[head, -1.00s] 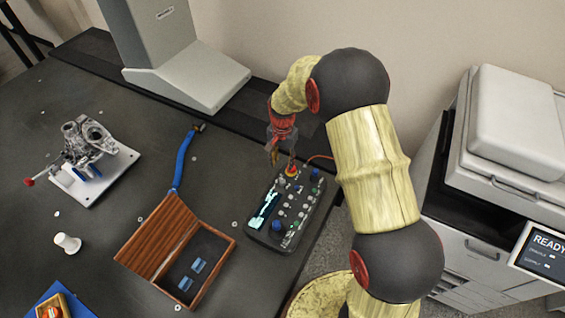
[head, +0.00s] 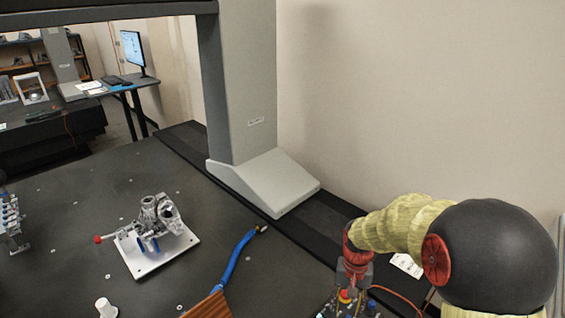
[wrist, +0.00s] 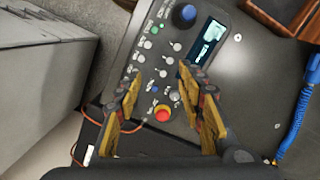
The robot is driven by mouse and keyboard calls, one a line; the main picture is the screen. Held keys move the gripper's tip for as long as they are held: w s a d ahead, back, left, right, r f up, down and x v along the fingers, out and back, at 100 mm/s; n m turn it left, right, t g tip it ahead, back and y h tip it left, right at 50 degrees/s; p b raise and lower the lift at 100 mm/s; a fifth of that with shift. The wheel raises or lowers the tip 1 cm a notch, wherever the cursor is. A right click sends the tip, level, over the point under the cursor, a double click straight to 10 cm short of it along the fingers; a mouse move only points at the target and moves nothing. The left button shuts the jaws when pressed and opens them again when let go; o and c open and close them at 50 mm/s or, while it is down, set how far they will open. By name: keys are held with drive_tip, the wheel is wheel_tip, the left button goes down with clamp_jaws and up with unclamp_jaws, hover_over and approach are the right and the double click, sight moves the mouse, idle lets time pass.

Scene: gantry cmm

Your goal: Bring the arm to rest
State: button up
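My gripper (wrist: 163,108) is open and empty in the wrist view, its two yellow-tipped fingers spread apart. It hangs over a dark control box (wrist: 225,75) with knobs, small buttons, a lit screen and a red emergency button (wrist: 162,113), which shows between the fingers. In the head view my gripper (head: 350,290) is at the lower right, above the box, which is mostly cut off by the bottom edge. Whether the fingers touch the box I cannot tell.
A metal casting on a white plate (head: 150,262), a blue cable (head: 237,258) and a wooden box (head: 208,308) lie on the dark table (head: 75,225). A grey gantry column (head: 245,90) stands behind. A white cup (head: 105,308) is at the bottom edge.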

drive_tip(key=s+r+n+t, duration=0.1)
drive_tip(key=s+r+t, duration=0.2)
drive_tip(key=s+r, duration=0.6)
drive_tip(key=s+r+n+t+b, duration=0.1)
drive_tip(key=s+r+n+t, duration=0.1)
drive_tip(key=s+r, duration=0.8)
wheel_tip(320, 180, up, 5)
drive_tip(key=shift+f+t, duration=0.15)
drive_tip(key=shift+t, duration=0.75)
